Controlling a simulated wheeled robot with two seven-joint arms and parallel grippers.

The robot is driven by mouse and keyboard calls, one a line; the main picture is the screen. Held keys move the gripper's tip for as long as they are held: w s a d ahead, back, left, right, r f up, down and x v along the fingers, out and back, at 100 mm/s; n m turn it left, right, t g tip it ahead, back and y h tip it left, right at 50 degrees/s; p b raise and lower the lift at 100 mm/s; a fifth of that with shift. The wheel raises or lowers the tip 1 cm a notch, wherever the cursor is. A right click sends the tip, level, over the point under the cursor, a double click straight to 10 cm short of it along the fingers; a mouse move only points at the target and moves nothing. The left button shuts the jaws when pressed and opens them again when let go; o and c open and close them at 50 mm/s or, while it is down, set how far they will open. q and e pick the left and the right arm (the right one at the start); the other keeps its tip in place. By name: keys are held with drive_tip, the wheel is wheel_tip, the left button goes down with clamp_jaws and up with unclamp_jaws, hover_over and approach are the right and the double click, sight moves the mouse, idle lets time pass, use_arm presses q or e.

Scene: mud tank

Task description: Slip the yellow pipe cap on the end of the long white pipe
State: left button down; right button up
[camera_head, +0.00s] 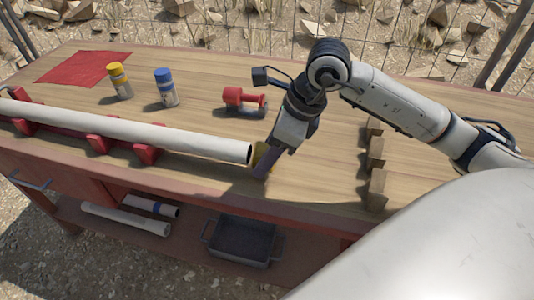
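The long white pipe (180,138) lies along the front of the wooden table on red supports, with its open end towards the middle of the picture. The yellow pipe cap (261,153) is just right of that end, close to it and partly hidden by my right gripper (264,168). The gripper points down at the cap and appears to be shut on it. I cannot tell whether the cap touches the pipe. My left gripper is not in view.
Red supports (146,154) hold the pipe. A yellow-topped bottle (121,82), a blue-topped bottle (166,88) and a red tool (244,99) stand behind it. Wooden blocks (375,154) are at right. A red cloth (84,68) lies back left. A dark bin (241,240) sits below.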

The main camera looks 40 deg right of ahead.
sight(246, 146)
drive_tip(key=shift+w+a, duration=0.1)
idle(0.3)
drive_tip(key=shift+w+a, duration=0.5)
drive_tip(key=shift+w, duration=0.1)
drive_tip(key=shift+w+a+p, duration=0.3)
drive_tip(key=shift+w+a, duration=0.75)
drive_tip(key=shift+w, duration=0.2)
drive_tip(key=o, duration=0.9)
